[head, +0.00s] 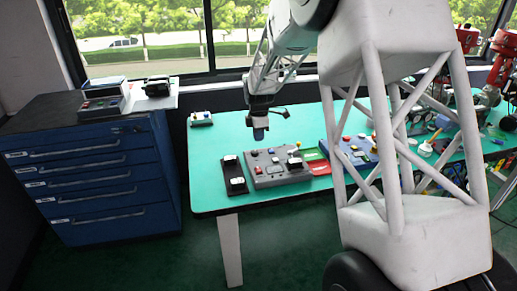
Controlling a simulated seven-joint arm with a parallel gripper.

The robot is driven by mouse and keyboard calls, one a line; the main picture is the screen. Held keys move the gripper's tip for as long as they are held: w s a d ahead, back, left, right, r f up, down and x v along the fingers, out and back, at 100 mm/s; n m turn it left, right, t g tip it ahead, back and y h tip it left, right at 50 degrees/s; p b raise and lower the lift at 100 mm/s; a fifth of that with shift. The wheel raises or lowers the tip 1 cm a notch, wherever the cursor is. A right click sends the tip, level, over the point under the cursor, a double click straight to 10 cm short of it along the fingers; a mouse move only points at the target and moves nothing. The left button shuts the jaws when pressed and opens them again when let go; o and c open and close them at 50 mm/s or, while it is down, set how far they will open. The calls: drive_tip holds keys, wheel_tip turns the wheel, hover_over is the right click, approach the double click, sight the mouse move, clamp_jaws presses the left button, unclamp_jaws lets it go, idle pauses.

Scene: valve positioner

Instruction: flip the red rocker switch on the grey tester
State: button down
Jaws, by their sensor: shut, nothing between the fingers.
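The grey tester (272,180) lies on the green table, a flat box with several small controls on its top. A small red spot (258,170) shows near its left side; it is too small to tell whether this is the rocker switch or which way a rocker is tipped. My gripper (260,136) points down, shut and empty, over the back left part of the tester. The fingertips appear above the panel; I cannot tell the exact gap.
A black device with white parts (233,176) stands just left of the tester. A red and green flat item (317,161) and a blue box (346,151) lie to the right. A small button box (201,118) stands at the back left. The table (213,150) is clear around that box.

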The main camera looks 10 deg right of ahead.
sight(258, 167)
drive_tip(key=shift+w, duration=0.5)
drive_tip(key=shift+f, duration=0.2)
wheel_tip(258, 167, down, 14)
drive_tip(key=shift+r, duration=0.15)
idle(0.6)
drive_tip(key=shift+f, duration=0.3)
idle(0.3)
